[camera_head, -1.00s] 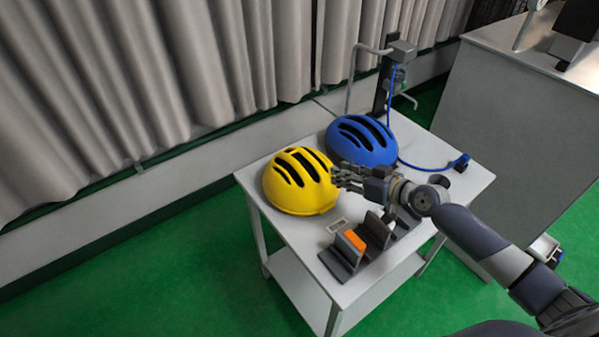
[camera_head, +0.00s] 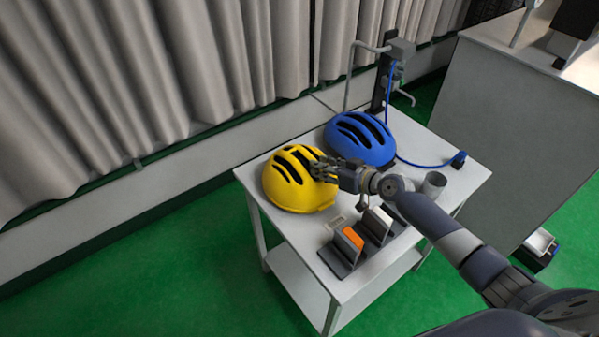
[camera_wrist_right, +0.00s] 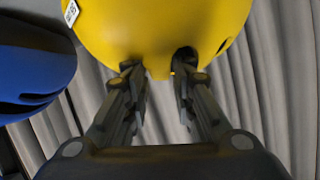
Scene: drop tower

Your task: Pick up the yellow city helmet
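The yellow helmet (camera_head: 292,187) with dark vent slots sits on the left part of a small white table. My right gripper (camera_head: 322,168) reaches in from the right, its fingertips at the helmet's upper right side. In the right wrist view the yellow helmet (camera_wrist_right: 160,30) fills the top middle. There the right gripper's two fingers (camera_wrist_right: 158,78) stand apart, with their tips at the helmet's edge and one near a dark vent opening. Whether they touch the shell I cannot tell. My left gripper is not in view.
A blue helmet (camera_head: 361,138) lies right behind the yellow one, close to my gripper; it also shows in the wrist view (camera_wrist_right: 35,70). Dark holders with an orange block (camera_head: 352,237), a grey cup (camera_head: 433,184) and a stand with a blue cord (camera_head: 385,82) share the table (camera_head: 300,236).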

